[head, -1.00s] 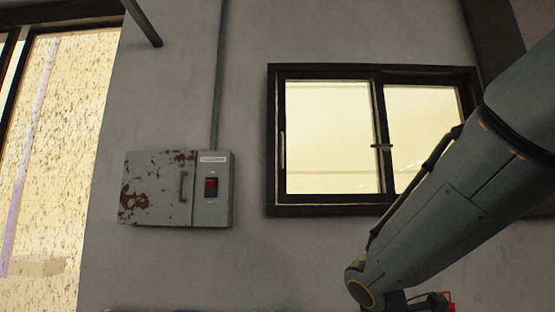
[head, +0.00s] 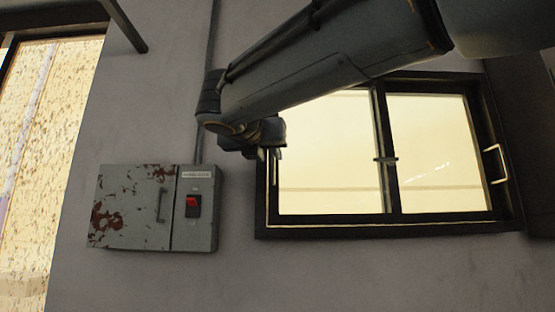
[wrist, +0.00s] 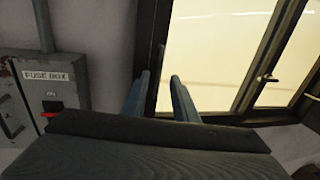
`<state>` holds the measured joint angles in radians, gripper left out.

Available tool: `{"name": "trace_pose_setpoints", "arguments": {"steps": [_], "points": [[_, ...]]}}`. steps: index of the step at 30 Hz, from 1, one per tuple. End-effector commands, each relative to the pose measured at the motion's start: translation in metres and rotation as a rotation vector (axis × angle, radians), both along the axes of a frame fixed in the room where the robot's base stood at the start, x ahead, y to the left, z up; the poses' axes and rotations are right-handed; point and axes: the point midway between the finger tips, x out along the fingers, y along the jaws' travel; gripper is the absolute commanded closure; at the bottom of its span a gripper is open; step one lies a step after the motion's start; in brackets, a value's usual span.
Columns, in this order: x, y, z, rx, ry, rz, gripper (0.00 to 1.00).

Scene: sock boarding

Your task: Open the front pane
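The window (head: 262,228) has a dark frame and two bright panes side by side, a left pane (head: 325,165) and a right pane (head: 435,150). A small latch (head: 386,159) sits where they meet. The right pane has a pale handle (head: 497,163) at its right edge. I cannot tell which pane is in front. My gripper (head: 268,158) is at the window's left edge, where the left pane's handle is largely hidden or blends with the fingers. In the wrist view my gripper (wrist: 159,84) is open, with the dark frame's left edge between and beyond its fingers. Contact cannot be told.
A rusty grey fuse box (head: 136,205) with a red switch (head: 192,206) is on the wall left of the window, close to my gripper. A conduit runs up from it. A large bright opening (head: 40,140) is at far left. The wall below the window is clear.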

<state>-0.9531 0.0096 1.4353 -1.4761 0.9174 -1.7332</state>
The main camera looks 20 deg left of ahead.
Motion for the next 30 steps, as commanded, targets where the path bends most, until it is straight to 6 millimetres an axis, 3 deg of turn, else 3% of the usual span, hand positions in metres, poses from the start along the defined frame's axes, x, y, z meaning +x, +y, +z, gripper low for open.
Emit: {"name": "trace_pose_setpoints", "arguments": {"steps": [9,19,20,24,30], "points": [[0.039,0.002,0.0,0.002,0.002,0.001,0.74],[0.045,0.0,-0.001,0.003,0.001,-0.001,0.74],[0.045,0.0,-0.001,0.003,0.002,-0.002,0.75],[0.045,0.0,-0.001,0.003,0.002,-0.002,0.99],[0.045,0.0,-0.001,0.003,0.002,-0.002,1.0]]}}
